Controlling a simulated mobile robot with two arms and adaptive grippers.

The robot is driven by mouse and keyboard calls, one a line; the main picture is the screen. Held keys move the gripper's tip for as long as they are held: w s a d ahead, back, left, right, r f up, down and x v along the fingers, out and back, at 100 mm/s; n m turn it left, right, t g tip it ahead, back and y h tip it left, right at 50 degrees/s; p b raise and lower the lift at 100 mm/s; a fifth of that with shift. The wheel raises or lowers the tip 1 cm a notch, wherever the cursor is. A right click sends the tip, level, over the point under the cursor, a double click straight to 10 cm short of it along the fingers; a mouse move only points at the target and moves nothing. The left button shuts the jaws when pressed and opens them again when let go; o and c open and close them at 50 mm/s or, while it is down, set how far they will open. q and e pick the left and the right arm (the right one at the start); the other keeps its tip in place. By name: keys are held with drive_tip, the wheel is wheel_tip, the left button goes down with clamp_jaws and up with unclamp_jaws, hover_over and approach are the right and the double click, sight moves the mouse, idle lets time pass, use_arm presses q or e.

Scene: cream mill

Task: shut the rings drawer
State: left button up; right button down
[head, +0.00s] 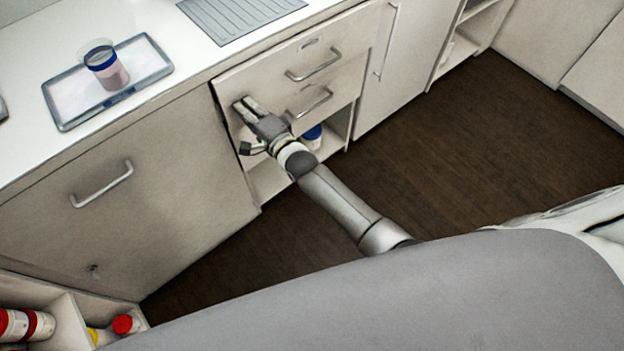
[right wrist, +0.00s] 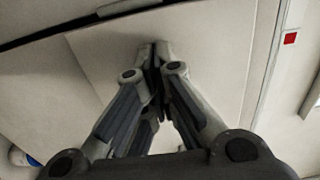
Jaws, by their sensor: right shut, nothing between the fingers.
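Two drawer fronts sit one above the other under the counter in the head view: the upper drawer (head: 270,72) and the lower drawer (head: 345,88), each with a bar handle. I cannot read which one is the rings drawer. My right gripper (head: 241,103) is shut and empty, its fingertips at the left part of the lower front, left of its handle (head: 311,102). In the right wrist view the closed fingertips (right wrist: 154,46) are at a plain pale panel (right wrist: 100,60); contact is hard to tell. How far either drawer stands out is unclear. My left gripper is out of view.
An open shelf below the drawers holds a blue-lidded jar (head: 312,134). On the counter, a tray (head: 65,112) carries a pink-filled container (head: 105,68). A closed cabinet (head: 130,215) stands left. The dark floor (head: 440,140) is clear to the right.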

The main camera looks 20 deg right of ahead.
sight(239, 99)
drive_tip(key=shift+r+b+x, duration=0.15)
drive_tip(key=shift+b+x, duration=0.2)
drive_tip(key=shift+x, duration=0.35)
drive_tip(key=shift+r+b+x, duration=0.2)
drive_tip(key=shift+b+x, duration=0.1)
drive_tip(key=shift+x, duration=0.45)
drive_tip(key=shift+r, duration=0.1)
